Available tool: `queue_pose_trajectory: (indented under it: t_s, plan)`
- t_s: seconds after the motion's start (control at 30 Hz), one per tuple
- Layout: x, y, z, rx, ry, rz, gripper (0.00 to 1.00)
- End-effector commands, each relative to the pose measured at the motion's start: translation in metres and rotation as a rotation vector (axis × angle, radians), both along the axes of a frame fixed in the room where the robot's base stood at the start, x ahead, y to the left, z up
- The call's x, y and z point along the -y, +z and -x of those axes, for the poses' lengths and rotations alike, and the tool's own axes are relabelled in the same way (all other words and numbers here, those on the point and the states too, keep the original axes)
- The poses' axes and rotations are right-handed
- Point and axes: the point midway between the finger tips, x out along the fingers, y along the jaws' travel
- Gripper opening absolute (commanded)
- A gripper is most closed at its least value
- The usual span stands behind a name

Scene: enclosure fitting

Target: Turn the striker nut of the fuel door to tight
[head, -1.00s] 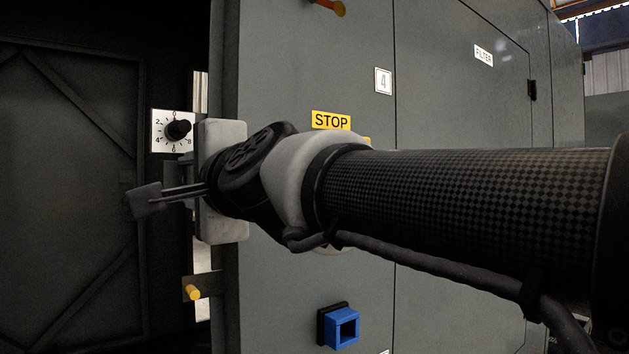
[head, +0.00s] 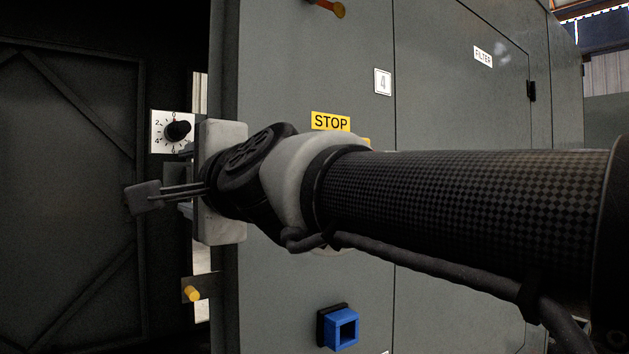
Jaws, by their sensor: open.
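My gripper (head: 184,182) is at the left end of my arm, at the edge of the grey cabinet. It points left, into the dark opening. Its pale body is in plain view, its fingers only partly, seen from behind. The jaws are open. A small dark block (head: 143,197) on two thin rods shows just left of the gripper; I cannot tell what it belongs to. I cannot make out the striker nut; it may be hidden behind the gripper. No door in view is labelled as the fuel door. A dark braced panel (head: 70,200) stands at the left.
A dial plate (head: 160,142) with a black knob sits close above the gripper. A yellow peg (head: 192,293) is below it. The cabinet face (head: 280,270) carries a STOP label (head: 331,121), a blue square part (head: 342,328) and an orange handle (head: 330,7). A FILTER door (head: 470,95) is at the right.

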Motion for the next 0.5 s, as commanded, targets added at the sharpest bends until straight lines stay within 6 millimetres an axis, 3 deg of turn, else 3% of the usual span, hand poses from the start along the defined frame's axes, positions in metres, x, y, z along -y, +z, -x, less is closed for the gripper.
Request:
queue_pose_trajectory:
  t_s: [0.17, 0.5]
  plan:
    - [0.01, 0.001, 0.012, 0.002, -0.001, -0.001, 0.52]
    - [0.062, 0.003, 0.072, 0.004, -0.002, -0.002, 0.52]
